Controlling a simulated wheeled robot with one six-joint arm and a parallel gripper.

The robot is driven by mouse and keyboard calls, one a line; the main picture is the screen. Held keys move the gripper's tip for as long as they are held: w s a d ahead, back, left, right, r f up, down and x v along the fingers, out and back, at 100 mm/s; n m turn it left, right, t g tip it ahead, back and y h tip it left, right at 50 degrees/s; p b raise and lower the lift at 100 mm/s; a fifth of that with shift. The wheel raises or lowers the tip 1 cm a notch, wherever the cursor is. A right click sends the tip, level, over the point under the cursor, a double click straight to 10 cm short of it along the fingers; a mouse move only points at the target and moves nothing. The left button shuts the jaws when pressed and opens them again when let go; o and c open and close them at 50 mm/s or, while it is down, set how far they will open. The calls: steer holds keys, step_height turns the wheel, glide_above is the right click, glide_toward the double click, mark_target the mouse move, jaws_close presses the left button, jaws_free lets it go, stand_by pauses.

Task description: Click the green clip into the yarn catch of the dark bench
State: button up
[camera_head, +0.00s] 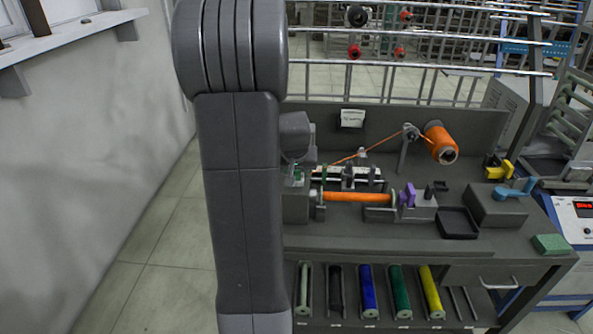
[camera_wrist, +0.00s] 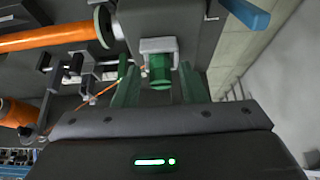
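The green clip (camera_wrist: 160,72) sits at the front of a small pale block (camera_wrist: 158,46) on the dark bench's machine, which looks like the yarn catch. The clip touches the block; I cannot tell how firmly it is seated. My gripper (camera_wrist: 160,88) has green fingers standing on both sides of the clip, with a gap visible on each side. It is open. In the head view my gripper is over the left end of the dark bench (camera_head: 400,240), mostly hidden by my arm, so clip and catch are not clear there.
An orange bobbin (camera_head: 357,197) lies in the winder, with orange yarn running to an orange spool (camera_head: 440,142). A black tray (camera_head: 458,223), a purple lever (camera_head: 408,195) and a green block (camera_head: 551,244) are to the right.

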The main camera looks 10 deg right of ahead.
steer(key=shift+o, duration=0.5)
steer(key=v, duration=1.3)
steer(key=shift+s+r, duration=0.15)
steer(key=shift+r, duration=0.2)
